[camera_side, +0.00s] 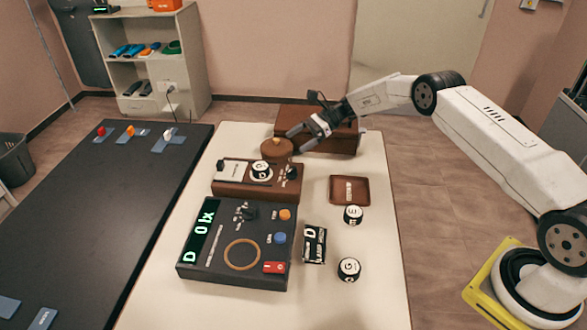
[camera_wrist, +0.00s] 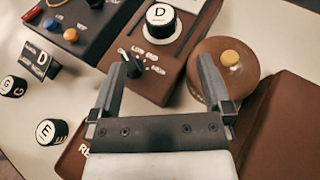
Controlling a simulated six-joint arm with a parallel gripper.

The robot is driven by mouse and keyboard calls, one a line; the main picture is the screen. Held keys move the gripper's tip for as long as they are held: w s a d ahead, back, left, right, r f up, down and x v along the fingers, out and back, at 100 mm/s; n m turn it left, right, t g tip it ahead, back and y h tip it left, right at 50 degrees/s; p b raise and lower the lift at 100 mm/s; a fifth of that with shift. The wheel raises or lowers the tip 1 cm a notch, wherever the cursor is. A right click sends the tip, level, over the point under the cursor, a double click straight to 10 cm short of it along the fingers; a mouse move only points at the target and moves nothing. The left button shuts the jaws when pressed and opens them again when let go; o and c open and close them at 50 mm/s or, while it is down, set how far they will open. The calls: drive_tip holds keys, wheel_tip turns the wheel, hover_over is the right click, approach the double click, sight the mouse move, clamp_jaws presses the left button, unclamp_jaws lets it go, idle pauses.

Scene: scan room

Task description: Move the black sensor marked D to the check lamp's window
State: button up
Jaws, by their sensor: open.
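The black sensor marked D (camera_wrist: 160,14) stands upright on a pale round spot on the brown box (camera_wrist: 185,52) with a LOW-to-HIGH dial, which looks like the check lamp. In the side view the sensor (camera_side: 261,170) shows near the middle of that box (camera_side: 228,190); its letter is harder to read there. Any window under it is hidden. My gripper (camera_side: 293,141) is open and empty, behind and to the right of the sensor, beside a round brown piece with a yellow button (camera_side: 276,150). In the wrist view my gripper (camera_wrist: 168,68) has its fingers spread, apart from the sensor.
A black meter (camera_side: 213,276) reads "D 0 lx". A card marked D (camera_side: 314,244) stands beside it. Sensors E (camera_side: 353,215) and G (camera_side: 348,270) stand at right, near a small brown tray (camera_side: 362,183). A larger brown box (camera_side: 345,142) is behind my gripper.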

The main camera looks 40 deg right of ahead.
idle(0.4)
drive_tip(key=shift+s+a+r+n+h, duration=0.35)
drive_tip(key=shift+s+a+n+h, duration=0.05)
drive_tip(key=shift+s+h, duration=0.1)
drive_tip(key=s+r+n+h, duration=0.2)
drive_tip(key=s+n+h, duration=0.2)
drive_tip(key=s, duration=0.6)
drive_tip(key=s+a+r+n+h, duration=0.1)
drive_tip(key=s+r+n+h, duration=0.2)
drive_tip(key=s+n, duration=0.6)
drive_tip(key=s+r+n+h, duration=0.2)
drive_tip(key=s+n+h, duration=0.3)
drive_tip(key=s, duration=0.8)
drive_tip(key=shift+a+r+n, duration=0.25)
drive_tip(key=shift+a+n, duration=0.05)
drive_tip(key=shift+n, duration=0.4)
